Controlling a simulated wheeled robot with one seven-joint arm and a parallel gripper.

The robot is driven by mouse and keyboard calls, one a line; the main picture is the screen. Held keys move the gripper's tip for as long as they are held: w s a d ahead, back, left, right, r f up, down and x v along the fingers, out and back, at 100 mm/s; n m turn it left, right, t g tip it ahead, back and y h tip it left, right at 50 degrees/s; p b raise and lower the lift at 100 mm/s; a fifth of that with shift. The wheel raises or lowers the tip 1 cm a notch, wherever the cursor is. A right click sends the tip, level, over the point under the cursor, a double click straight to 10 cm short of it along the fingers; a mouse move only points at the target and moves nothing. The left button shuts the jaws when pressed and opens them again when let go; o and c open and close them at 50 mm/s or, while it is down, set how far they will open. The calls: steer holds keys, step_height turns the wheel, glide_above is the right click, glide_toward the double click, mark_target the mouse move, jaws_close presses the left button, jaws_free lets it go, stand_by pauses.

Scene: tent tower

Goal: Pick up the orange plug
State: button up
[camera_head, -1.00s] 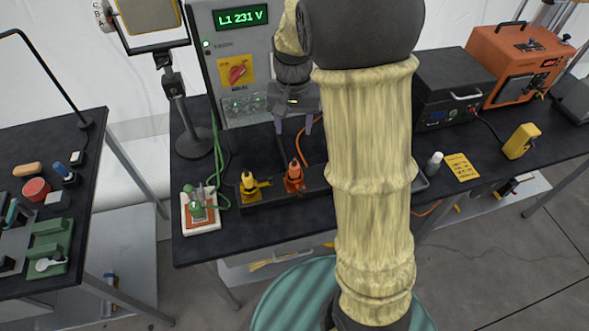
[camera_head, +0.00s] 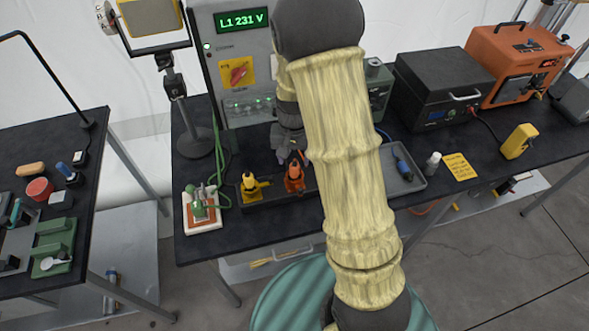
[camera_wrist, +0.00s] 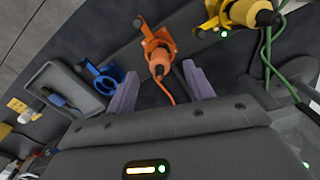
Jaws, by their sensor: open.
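The orange plug (camera_head: 294,178) stands in a dark holder strip on the bench, right of the yellow plug (camera_head: 251,186). In the wrist view the orange plug (camera_wrist: 160,58) lies ahead of my gripper, with its orange cable running back between the fingers. My gripper (camera_wrist: 158,88) is open, its two purple fingers on either side of the cable, and nothing is held. In the head view my gripper (camera_head: 293,158) is just behind the orange plug, partly hidden by my arm.
The wrist view shows a blue plug or holder (camera_wrist: 103,78) left of the orange plug and the yellow plug (camera_wrist: 245,14) to its right, with green cables. A panel (camera_head: 240,70) stands behind. A grey tray (camera_head: 408,180) lies to the right. My arm hides part of the bench.

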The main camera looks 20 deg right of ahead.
mark_target(294, 165)
steer(key=shift+f, duration=0.25)
steer(key=shift+w+d+f+p, duration=0.15)
steer(key=shift+f+p, duration=0.3)
steer(key=shift+f, duration=0.85)
steer(key=shift+w+d+f+p, duration=0.15)
steer(key=shift+f+p, duration=0.25)
steer(key=shift+f, duration=0.9)
steer(key=shift+a, duration=0.1)
steer(key=c, duration=1)
